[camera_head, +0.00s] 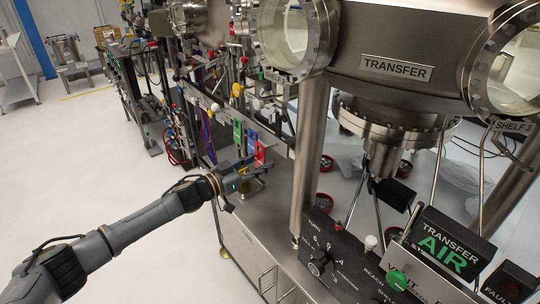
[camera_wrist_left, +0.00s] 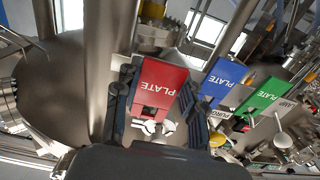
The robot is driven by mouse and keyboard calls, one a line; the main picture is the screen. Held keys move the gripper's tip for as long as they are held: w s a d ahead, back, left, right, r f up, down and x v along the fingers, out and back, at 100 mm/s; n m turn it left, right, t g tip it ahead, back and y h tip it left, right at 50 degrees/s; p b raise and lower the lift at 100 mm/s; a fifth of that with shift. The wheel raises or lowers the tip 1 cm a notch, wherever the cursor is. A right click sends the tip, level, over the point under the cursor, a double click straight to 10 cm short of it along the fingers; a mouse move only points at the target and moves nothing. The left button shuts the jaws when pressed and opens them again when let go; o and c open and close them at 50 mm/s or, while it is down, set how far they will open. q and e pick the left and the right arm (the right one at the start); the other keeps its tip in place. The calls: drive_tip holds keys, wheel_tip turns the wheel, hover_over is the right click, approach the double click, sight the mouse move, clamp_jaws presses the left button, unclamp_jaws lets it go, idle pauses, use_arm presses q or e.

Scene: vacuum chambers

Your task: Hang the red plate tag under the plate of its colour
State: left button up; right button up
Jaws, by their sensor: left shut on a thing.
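My left gripper (camera_wrist_left: 155,112) is shut, with its two dark fingers on either side of a red piece lettered PLATE (camera_wrist_left: 162,82). I take the held thing to be the red plate tag, but the fingers and overlap hide where the tag ends and any red plate behind begins. White parts show just below the red. In the head view the red piece (camera_head: 260,151) shows at the tip of my left gripper (camera_head: 249,172). A blue plate (camera_wrist_left: 222,76) and a green plate (camera_wrist_left: 262,98) stand to its right in the wrist view. My right gripper is out of view.
In the head view, the blue plate (camera_head: 251,137) and green plate (camera_head: 238,129) are left of the red one. A metal post (camera_head: 309,160) stands to the right, under the TRANSFER chamber (camera_head: 395,35). A control panel (camera_head: 330,255) stands in front. The floor at left is free.

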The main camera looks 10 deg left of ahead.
sight(259, 162)
use_arm(q)
drive_tip(key=shift+s+a, duration=0.2)
drive_tip(key=shift+s, duration=0.05)
drive_tip(key=shift+p+v, duration=0.7)
drive_tip(key=shift+v, duration=0.5)
drive_tip(key=p+v, duration=0.1)
drive_tip(key=v, duration=0.3)
drive_tip(key=shift+s+a+r, duration=0.1)
drive_tip(key=shift+s+a, duration=0.1)
drive_tip(key=shift+d, duration=0.1)
idle(0.4)
